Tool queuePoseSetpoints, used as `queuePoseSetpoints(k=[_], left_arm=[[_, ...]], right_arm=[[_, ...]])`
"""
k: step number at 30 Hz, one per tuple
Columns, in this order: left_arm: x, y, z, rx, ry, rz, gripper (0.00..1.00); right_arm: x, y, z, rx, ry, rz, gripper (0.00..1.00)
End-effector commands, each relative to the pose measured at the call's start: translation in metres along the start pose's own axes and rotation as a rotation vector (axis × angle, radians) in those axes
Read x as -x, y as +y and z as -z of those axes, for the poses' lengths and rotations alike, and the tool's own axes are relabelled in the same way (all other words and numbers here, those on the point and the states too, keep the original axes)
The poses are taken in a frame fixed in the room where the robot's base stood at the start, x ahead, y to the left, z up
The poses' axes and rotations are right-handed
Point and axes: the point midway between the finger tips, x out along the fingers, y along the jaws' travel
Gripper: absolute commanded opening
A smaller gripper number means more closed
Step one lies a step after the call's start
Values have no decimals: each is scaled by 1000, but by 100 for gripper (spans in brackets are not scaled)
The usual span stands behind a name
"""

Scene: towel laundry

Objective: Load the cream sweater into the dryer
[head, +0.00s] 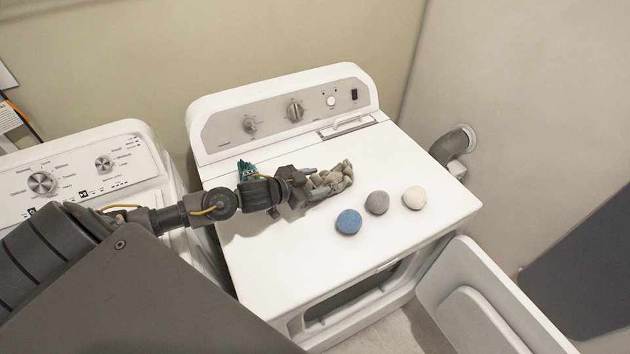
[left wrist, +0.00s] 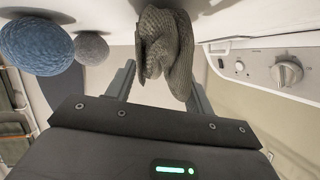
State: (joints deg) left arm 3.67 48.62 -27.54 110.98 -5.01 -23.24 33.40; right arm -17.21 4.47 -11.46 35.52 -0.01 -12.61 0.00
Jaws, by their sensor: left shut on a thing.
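The cream sweater (head: 338,180) is a small bunched knit that looks grey-beige, just above or on the dryer top. My left gripper (head: 322,178) is shut on it. In the left wrist view the sweater (left wrist: 165,50) sits between the two fingers of the left gripper (left wrist: 160,85). The white dryer (head: 300,255) stands in the middle of the head view. Its door (head: 490,300) is open at the lower right, and part of its dark opening (head: 355,295) shows below the top's front edge. My right gripper is not in view.
A blue ball (head: 349,222), a grey ball (head: 377,202) and a white ball (head: 414,198) lie on the dryer top. A teal item (head: 246,170) is behind my left arm. A washer (head: 85,165) stands at the left. A vent pipe (head: 453,145) is at the right.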

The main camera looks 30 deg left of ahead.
Motion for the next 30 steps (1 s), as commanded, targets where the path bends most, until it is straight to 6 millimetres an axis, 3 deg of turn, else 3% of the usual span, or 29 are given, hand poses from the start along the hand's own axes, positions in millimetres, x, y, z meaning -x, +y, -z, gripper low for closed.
queuePoseSetpoints(k=[4,5,9,20,23,30], left_arm=[[-1,0,0,1,4,2,11],[-1,0,-2,0,0,0,55],[-1,0,-1,0,0,0,74],[2,0,0,-1,-1,0,75],[13,0,-2,-2,-1,0,75],[65,2,-3,-4,-4,-4,75]], right_arm=[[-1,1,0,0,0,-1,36],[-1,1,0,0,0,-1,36],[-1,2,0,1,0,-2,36],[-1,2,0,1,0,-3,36],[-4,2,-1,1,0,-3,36],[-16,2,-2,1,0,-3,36]])
